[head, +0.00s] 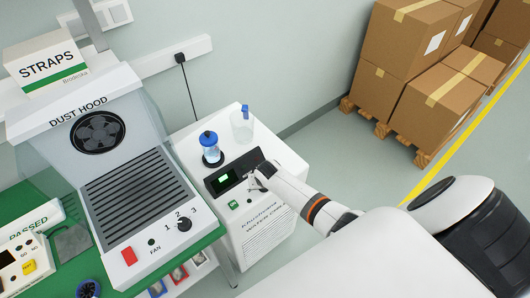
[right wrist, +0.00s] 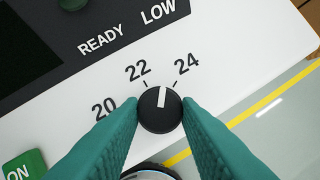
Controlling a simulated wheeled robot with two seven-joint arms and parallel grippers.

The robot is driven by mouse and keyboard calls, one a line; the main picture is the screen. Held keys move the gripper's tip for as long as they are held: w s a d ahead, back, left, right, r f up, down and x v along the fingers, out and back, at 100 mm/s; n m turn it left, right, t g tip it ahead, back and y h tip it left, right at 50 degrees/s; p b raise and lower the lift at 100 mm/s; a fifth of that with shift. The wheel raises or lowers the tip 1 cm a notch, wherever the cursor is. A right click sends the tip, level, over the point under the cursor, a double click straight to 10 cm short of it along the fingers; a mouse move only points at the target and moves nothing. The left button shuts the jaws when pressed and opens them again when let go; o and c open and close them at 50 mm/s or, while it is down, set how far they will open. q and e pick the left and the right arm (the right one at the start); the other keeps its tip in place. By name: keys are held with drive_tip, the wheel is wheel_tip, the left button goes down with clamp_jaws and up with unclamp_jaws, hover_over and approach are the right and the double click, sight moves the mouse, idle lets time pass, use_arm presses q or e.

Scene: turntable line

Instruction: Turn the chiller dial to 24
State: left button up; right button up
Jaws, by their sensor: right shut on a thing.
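The chiller (head: 262,215) is a white cabinet with a dark sloped panel and a lit green display. Its dial (right wrist: 160,110) is a round black knob with a white pointer line, on a white face marked 20, 22 and 24. The pointer stands between the 22 and 24 marks, about midway. My right gripper (right wrist: 160,118) is shut on the dial, with one teal finger on each side of it. In the head view my right gripper (head: 258,182) hides the dial. My left gripper is not in view.
A green ON button (right wrist: 24,168) lies left of the dial. A blue-capped bottle (head: 211,149) and a clear jug (head: 242,125) stand on the chiller top. The dust hood (head: 150,195) stands to the left. Stacked cartons (head: 420,90) stand at the back right.

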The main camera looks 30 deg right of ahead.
drive_tip(key=shift+w+a+m+h, duration=0.15)
drive_tip(key=shift+m+h, duration=0.25)
drive_tip(key=shift+m, duration=0.8)
drive_tip(key=shift+m+g+h, duration=0.3)
drive_tip(key=shift+m+g, duration=0.2)
drive_tip(key=shift+m, duration=0.6)
drive_tip(key=o, duration=1)
drive_tip(key=shift+c, duration=0.2)
drive_tip(key=shift+a+r, duration=0.2)
drive_tip(key=shift+r, duration=0.45)
drive_tip(key=v, duration=1)
drive_tip(key=shift+s+a+r, duration=0.2)
drive_tip(key=shift+s+r, duration=0.05)
